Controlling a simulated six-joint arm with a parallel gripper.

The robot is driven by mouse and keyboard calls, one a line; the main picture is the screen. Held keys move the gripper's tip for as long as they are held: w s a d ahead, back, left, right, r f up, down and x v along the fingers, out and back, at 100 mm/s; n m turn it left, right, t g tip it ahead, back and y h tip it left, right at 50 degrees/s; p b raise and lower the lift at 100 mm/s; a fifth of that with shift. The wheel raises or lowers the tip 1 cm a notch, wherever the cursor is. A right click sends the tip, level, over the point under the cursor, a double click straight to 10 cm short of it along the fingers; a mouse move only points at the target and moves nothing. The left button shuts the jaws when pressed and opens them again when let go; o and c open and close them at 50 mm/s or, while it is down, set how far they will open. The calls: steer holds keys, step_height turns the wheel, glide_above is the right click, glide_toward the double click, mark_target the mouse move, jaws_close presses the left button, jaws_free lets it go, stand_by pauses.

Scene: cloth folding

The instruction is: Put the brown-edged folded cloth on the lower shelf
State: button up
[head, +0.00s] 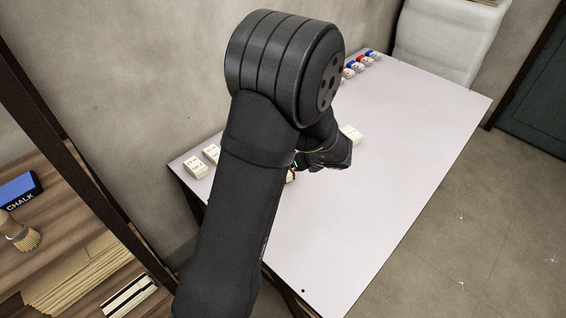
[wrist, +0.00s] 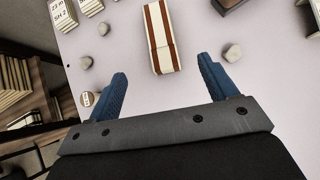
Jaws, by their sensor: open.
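The brown-edged folded cloth (wrist: 160,40), white in the middle with brown stripes along its edges, lies on the white table (wrist: 195,20) in the wrist view. My gripper (wrist: 166,78) is open, with its two blue fingers apart. The cloth lies ahead of the fingertips, roughly centred between them, and the gripper is not holding it. In the head view my arm hides most of my gripper and the cloth. A wooden shelf unit (head: 55,195) stands at the left of the head view; I cannot tell which board is the lower shelf.
The shelf unit holds a blue chalk box (head: 18,190), a brush (head: 22,236), a tan stack (head: 82,278) and a black-and-white striped piece (head: 130,296). A dark post (head: 95,175) edges it. Small grey lumps (wrist: 232,53) lie around the cloth. The table's front right is clear.

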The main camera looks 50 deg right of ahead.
steer(key=x, duration=1.2)
steer(key=shift+s+d+f, duration=0.25)
steer(key=shift+s+f, duration=0.1)
steer(key=shift+f, duration=0.05)
steer(key=shift+w+a+r+x, duration=0.1)
steer(key=shift+a+x, duration=0.05)
steer(key=shift+x, duration=0.75)
steer(key=shift+w+a+r+x, duration=0.1)
steer(key=shift+a+x, duration=0.05)
steer(key=shift+x, duration=0.75)
steer(key=shift+w+a+x, duration=0.1)
steer(key=shift+x, duration=0.75)
steer(key=shift+d, duration=0.1)
steer(key=c, duration=1.3)
